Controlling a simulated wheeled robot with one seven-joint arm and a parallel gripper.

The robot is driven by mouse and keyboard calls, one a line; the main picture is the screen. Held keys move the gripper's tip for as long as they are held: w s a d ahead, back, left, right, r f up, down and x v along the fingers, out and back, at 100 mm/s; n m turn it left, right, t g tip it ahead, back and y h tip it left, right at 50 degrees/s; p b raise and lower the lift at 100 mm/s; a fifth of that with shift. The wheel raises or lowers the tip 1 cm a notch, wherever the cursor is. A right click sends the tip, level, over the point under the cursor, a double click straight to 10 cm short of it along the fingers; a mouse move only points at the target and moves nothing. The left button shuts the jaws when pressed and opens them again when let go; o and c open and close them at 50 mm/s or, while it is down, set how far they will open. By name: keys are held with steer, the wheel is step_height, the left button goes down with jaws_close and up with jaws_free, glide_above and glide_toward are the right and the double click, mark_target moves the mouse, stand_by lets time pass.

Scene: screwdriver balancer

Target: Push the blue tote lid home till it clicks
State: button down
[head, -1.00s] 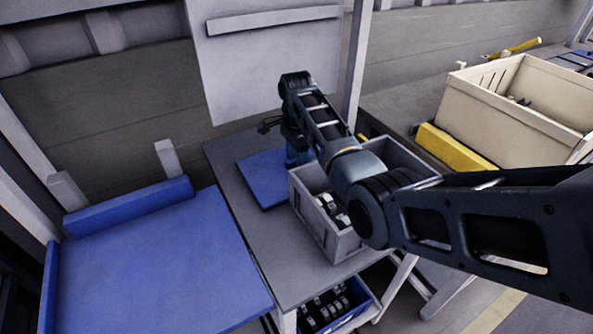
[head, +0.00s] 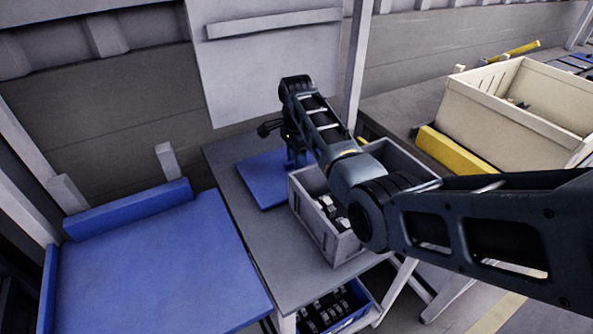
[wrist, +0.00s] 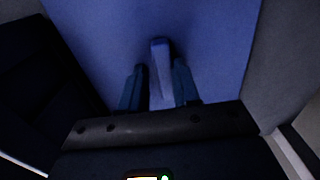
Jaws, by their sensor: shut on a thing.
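The blue lid (head: 258,182) lies flat at the back of the grey table, left of and close to a grey tote (head: 318,222). In the wrist view, the lid's blue face (wrist: 215,35) fills much of the picture, with a lighter upright handle (wrist: 160,75) on it. My gripper (wrist: 159,68) is shut on this handle, one finger at each side. In the head view my gripper (head: 297,158) points down at the lid's right part, and its fingertips are hard to make out. I cannot tell whether the lid is fully seated, as its far edge is partly hidden.
The grey tote holds several small parts and stands under my arm. The grey table (head: 270,245) is bare at its front left. A blue-topped surface (head: 150,265) stands at left, a cream crate (head: 520,110) and yellow block (head: 450,152) at right. A blue bin (head: 350,318) sits below.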

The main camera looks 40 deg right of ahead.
steer(key=shift+s+a+f, duration=0.1)
steer(key=shift+s+f, duration=0.05)
steer(key=shift+f, duration=0.3)
steer(key=shift+s+a+f, duration=0.1)
steer(key=shift+s+f, duration=0.05)
steer(key=shift+f, duration=0.25)
steer(key=r+p, duration=0.5)
steer(key=shift+w+r, duration=0.1)
steer(key=shift+w, duration=0.1)
steer(key=shift+d+r, duration=0.1)
steer(key=shift+r, duration=1.05)
